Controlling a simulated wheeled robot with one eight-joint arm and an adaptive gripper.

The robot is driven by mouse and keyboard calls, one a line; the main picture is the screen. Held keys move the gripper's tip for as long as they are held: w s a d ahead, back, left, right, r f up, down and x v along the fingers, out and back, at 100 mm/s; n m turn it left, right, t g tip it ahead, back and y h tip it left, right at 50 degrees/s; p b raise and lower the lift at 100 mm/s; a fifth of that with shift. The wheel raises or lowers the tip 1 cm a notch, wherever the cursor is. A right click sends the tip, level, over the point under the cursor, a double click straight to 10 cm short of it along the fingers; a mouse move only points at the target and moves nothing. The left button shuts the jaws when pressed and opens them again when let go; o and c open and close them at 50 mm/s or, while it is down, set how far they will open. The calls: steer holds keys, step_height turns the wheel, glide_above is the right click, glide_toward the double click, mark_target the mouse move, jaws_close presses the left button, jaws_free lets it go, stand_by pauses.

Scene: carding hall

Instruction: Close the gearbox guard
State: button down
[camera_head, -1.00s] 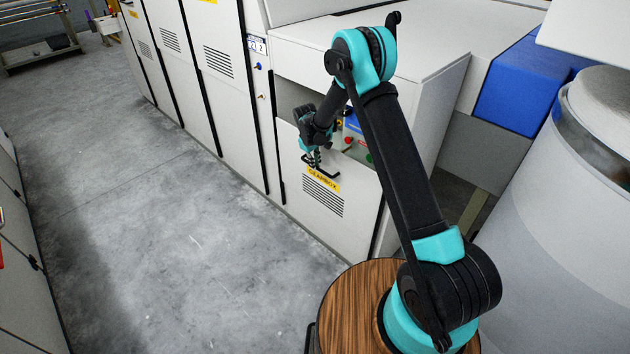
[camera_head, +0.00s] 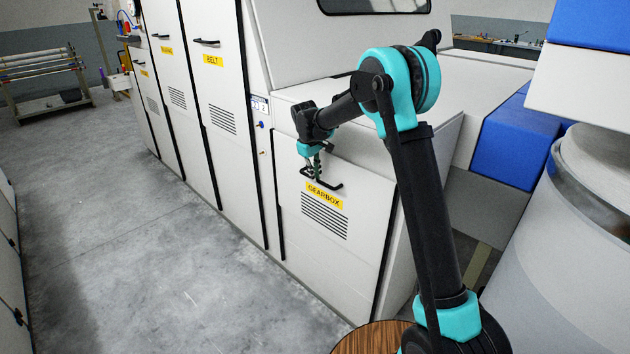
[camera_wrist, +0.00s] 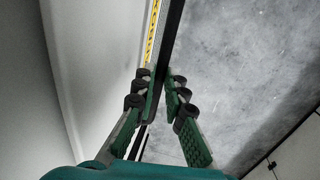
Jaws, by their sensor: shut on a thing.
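The gearbox guard (camera_head: 352,236) is a white panel with a yellow GEARBOX label (camera_head: 324,196) and a slotted vent, on the front of the machine. Its front reaches up to the machine's top edge, and no open gap shows above it; my wrist covers part of that edge. My gripper (camera_head: 311,174) is at the guard's black handle (camera_head: 329,186), shut on it. In the wrist view, my gripper (camera_wrist: 163,88) has its green-padded fingers on both sides of the dark handle bar (camera_wrist: 173,32), with the yellow label edge beside it.
To the left stand other closed white doors, one with a BELT label (camera_head: 213,59). A small panel with a blue knob (camera_head: 260,125) sits between. A blue block (camera_head: 515,140) and a large pale cylinder (camera_head: 560,250) stand at right. The grey floor (camera_head: 150,240) at left is clear.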

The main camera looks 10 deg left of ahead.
steer(key=c, duration=1.6)
jaws_free()
steer(key=shift+r, duration=0.1)
steer(key=r, duration=0.4)
steer(key=s+a+r, duration=0.1)
steer(key=r, duration=0.6)
steer(key=shift+s+a+r, duration=0.2)
steer(key=shift+s+r, duration=0.15)
steer(key=shift+r, duration=0.05)
